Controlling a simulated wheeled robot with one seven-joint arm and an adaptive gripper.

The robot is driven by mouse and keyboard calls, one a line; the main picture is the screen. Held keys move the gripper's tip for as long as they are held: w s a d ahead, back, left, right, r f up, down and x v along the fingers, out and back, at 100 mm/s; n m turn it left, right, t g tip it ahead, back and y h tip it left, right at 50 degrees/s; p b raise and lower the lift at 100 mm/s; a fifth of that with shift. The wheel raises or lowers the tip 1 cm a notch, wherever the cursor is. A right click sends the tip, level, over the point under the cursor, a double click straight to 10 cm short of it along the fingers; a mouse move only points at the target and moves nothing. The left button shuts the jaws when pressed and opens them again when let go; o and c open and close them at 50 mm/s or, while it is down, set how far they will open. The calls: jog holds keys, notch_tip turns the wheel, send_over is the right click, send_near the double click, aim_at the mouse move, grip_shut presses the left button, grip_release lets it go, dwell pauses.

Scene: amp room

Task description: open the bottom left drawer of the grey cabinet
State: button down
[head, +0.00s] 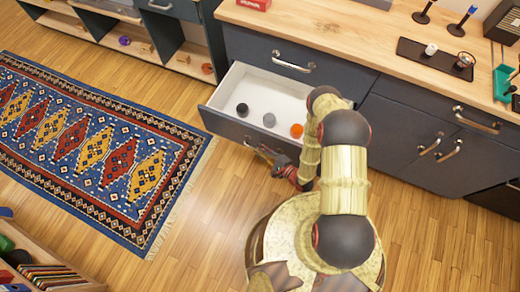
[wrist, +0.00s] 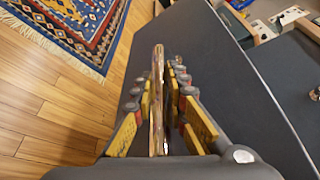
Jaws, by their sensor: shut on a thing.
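The grey cabinet (head: 345,75) has its lower left drawer (head: 222,122) pulled well out, showing a white interior. Its metal handle (head: 250,143) is on the drawer front, partly hidden by my gripper. My gripper (head: 264,153) is at the handle, low in front of the drawer. In the wrist view, its yellow-padded fingers are shut around the handle bar (wrist: 158,85), with the dark drawer front (wrist: 205,70) beyond. A closed drawer with a metal handle (head: 293,63) sits above the open one.
In the open drawer lie a black object (head: 242,109), a grey one (head: 269,119) and an orange one (head: 297,130). A patterned rug (head: 95,145) lies left of the drawer. Wooden floor (head: 205,215) is clear in front. A low shelf (head: 150,45) stands at the back left.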

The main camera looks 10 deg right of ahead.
jog(key=c, duration=2.1)
grip_release()
jog(key=shift+f, duration=0.1)
jog(key=shift+o, duration=0.2)
jog(key=v, duration=1.2)
